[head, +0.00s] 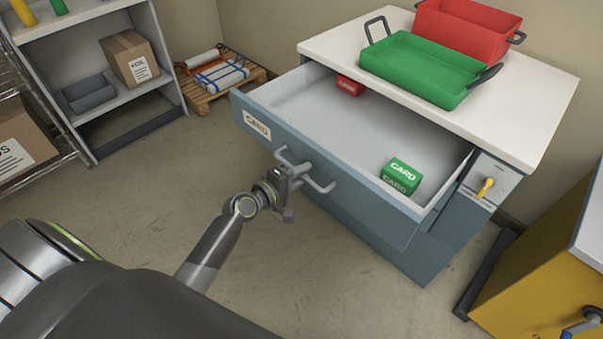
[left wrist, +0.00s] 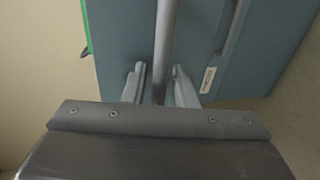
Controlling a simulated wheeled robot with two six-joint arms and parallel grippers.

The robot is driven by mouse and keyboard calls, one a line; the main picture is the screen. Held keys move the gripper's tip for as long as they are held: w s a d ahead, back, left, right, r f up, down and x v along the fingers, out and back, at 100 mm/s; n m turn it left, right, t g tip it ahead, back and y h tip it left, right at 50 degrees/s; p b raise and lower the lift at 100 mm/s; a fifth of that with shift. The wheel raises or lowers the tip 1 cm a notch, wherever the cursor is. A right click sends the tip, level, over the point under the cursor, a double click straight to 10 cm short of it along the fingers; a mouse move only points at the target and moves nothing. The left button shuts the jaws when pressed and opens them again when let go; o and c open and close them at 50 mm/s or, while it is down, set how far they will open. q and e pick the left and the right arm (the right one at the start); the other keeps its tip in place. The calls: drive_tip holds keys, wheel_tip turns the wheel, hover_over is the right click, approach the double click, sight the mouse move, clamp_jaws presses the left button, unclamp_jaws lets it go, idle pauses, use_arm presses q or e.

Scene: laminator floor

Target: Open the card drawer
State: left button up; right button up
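The card drawer (head: 258,124), with a CARD label on its front, is pulled well out of the blue-grey cabinet (head: 442,242). Inside it lie a green CARD box (head: 401,177) near the front right and a red box (head: 350,86) at the back left. The grey bar handle (head: 321,187) runs across the drawer front. My left gripper (head: 290,174) is at the handle. In the left wrist view, the handle bar (left wrist: 163,50) lies between its two fingers (left wrist: 158,84), with small gaps showing, so the gripper looks open around it. My right gripper is not in view.
Green (head: 425,70) and red (head: 470,28) trays stand on the white cabinet top (head: 335,45). A yellow key-like knob (head: 486,187) is right of the drawer. A yellow cabinet (head: 535,275) stands at right, a shelf (head: 130,95) and pallet (head: 205,98) at back left. Floor left of the drawer is clear.

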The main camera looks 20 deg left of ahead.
use_arm(q)
drive_tip(key=shift+o, duration=0.2)
drive_tip(key=b+v, duration=0.1)
drive_tip(key=v, duration=1.6)
drive_tip(key=shift+s, duration=0.25)
drive_tip(key=s+a+f+m+g+y+p, duration=0.1)
drive_tip(key=s+a+f+g+y, duration=0.15)
drive_tip(key=f, duration=0.65)
drive_tip(key=s+a+f+m+g+y+p, duration=0.1)
drive_tip(key=s+a+f+m, duration=0.15)
drive_tip(key=f, duration=0.55)
drive_tip(key=s+a+f+m+g+y+p, duration=0.1)
drive_tip(key=s+a+f+g+y, duration=0.15)
drive_tip(key=f, duration=0.65)
drive_tip(key=s+d+f+m+g+p, duration=0.1)
drive_tip(key=s+d+f+m+g, duration=0.2)
drive_tip(key=s+f, duration=0.5)
drive_tip(key=s+d+f+m+g+p, duration=0.1)
drive_tip(key=s+d+f+m+g, duration=0.3)
drive_tip(key=s, duration=1.2)
wheel_tip(320, 180, down, 4)
drive_tip(key=shift+f+m, duration=0.1)
drive_tip(key=shift+m, duration=0.95)
